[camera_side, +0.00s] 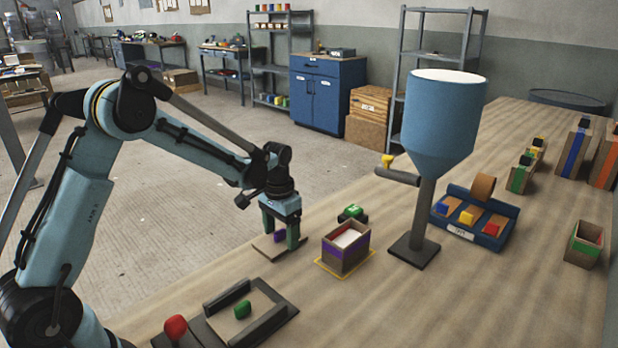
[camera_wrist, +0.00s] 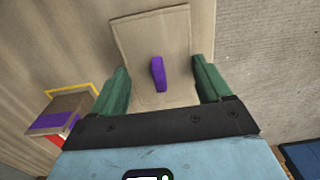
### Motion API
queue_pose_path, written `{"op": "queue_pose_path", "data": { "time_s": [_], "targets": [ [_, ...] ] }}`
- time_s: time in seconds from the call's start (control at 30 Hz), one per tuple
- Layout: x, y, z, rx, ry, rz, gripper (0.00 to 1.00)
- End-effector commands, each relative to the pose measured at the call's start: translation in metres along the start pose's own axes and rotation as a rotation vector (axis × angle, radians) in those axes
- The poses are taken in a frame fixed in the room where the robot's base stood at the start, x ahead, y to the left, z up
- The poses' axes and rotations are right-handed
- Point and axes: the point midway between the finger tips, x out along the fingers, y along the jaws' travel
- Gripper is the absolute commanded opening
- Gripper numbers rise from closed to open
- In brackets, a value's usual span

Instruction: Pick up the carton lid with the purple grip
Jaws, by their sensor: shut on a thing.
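The carton lid is a flat, square brown board (camera_side: 263,247) with a small purple grip (camera_side: 280,236) standing up in its middle. In the wrist view the lid (camera_wrist: 135,38) and its purple grip (camera_wrist: 158,74) lie straight ahead. My gripper (camera_side: 281,232) is over the lid, its green fingers pointing down. In the wrist view my gripper (camera_wrist: 160,88) has one finger at each side edge of the lid, with the purple grip between them but apart from both. The jaws are shut on the lid across its width. I cannot tell whether it is clear of the table.
An open carton with a purple band (camera_side: 345,250) stands in a yellow outline just right of the lid. A green item (camera_side: 352,213) is behind it. A blue hopper on a post (camera_side: 438,120) rises further right. A dark fixture (camera_side: 240,310) is in front.

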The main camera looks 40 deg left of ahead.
Motion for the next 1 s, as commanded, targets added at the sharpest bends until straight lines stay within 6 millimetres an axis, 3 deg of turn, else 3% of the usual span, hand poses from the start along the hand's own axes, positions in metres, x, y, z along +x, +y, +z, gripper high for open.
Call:
{"op": "queue_pose_path", "data": {
  "time_s": [0.17,0.33,0.7,1.0],
  "targets": [
    [-0.013,0.000,0.000,0.000,0.000,0.000,0.49],
    [-0.042,0.000,0.000,0.000,0.000,0.000,0.49],
    [-0.088,0.078,0.029,0.005,0.000,0.000,0.49],
    [-0.108,0.108,0.036,0.001,0.000,0.000,0.49]
  ]
}}
